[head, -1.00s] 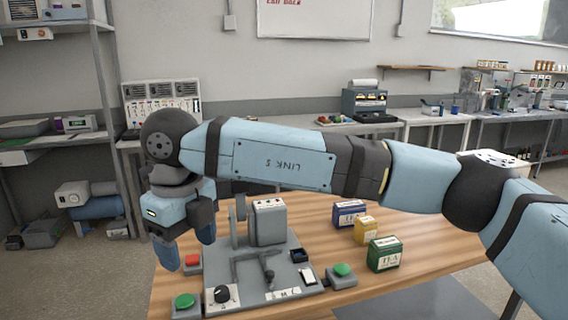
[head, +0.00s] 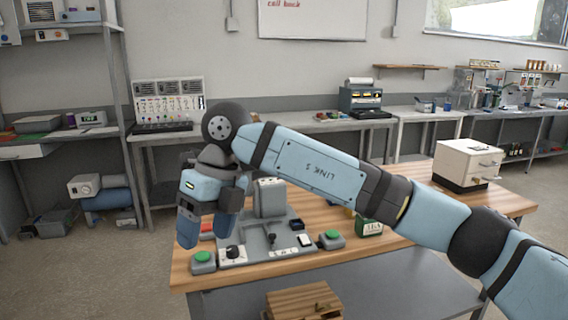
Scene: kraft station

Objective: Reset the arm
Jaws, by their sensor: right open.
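My right arm (head: 315,165) reaches in from the lower right, across the wooden table. My right gripper (head: 203,230) hangs fingers-down at the table's left side. I cannot tell how high the fingers are above the table. The panel carries a grey block (head: 269,198), a black knob (head: 233,252) and a white switch (head: 305,239). My left gripper is not in view.
Green buttons on grey boxes stand left (head: 203,257) and right (head: 330,234) of the panel. A green tin (head: 369,228) is partly behind my arm. A wooden crate (head: 304,301) sits below the front edge.

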